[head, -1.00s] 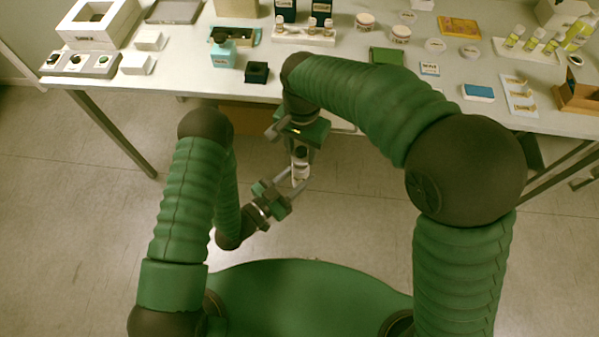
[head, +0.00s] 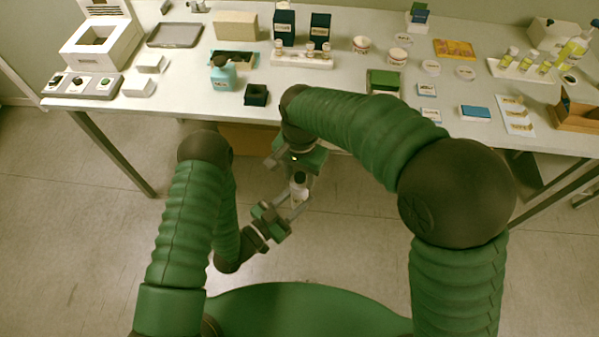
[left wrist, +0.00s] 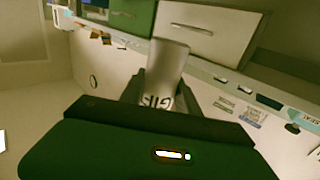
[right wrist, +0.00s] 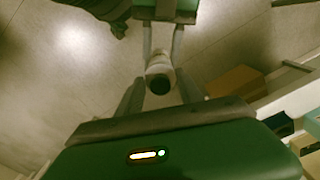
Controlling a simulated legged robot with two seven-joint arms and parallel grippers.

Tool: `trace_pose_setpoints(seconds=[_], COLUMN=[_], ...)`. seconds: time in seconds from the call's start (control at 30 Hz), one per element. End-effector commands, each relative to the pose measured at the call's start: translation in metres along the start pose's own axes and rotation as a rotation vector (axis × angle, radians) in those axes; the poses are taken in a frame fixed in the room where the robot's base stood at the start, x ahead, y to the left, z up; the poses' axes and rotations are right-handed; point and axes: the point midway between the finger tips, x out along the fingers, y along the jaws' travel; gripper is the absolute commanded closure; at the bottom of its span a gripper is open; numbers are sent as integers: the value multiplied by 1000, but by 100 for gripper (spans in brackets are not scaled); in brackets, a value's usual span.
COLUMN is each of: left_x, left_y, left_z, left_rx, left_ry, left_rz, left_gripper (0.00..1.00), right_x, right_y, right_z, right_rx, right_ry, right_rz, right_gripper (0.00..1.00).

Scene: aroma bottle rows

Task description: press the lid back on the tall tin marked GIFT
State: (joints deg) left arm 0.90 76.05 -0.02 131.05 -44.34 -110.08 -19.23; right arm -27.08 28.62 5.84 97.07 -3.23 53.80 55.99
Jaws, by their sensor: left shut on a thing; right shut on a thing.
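The tall white tin (head: 299,194) is held in the air between my two grippers, in front of the table. Part of its GIFT lettering shows on the tin in the left wrist view (left wrist: 166,72). A dark round lid (right wrist: 159,85) is at the tin's end towards my right gripper; it also shows as a dark cap in the head view (head: 299,178). My left gripper (head: 293,204) is shut on the tin's lower part. My right gripper (head: 298,172) is shut on the lid from above. I cannot tell whether a gap is left under the lid.
The table (head: 340,85) stands beyond my arms. A white box (head: 101,45) stands at the left. The floor below the grippers is clear.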

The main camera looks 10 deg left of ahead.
Motion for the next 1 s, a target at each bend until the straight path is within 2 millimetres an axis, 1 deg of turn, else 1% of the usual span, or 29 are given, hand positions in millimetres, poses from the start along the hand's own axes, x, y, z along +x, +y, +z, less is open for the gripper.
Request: trace_pose_setpoints(seconds=[0.33,0.97,1.0], left_x=[0,0,0], left_y=[0,0,0], left_z=[0,0,0], left_rx=[0,0,0], left_ry=[0,0,1], left_rz=[0,0,0], left_gripper=[100,100,100], right_x=[0,13,13], right_y=[0,0,0], right_z=[0,0,0], right_rx=[0,0,0], right_ry=[0,0,0], right_rz=[0,0,0], right_gripper=[94,94,53])
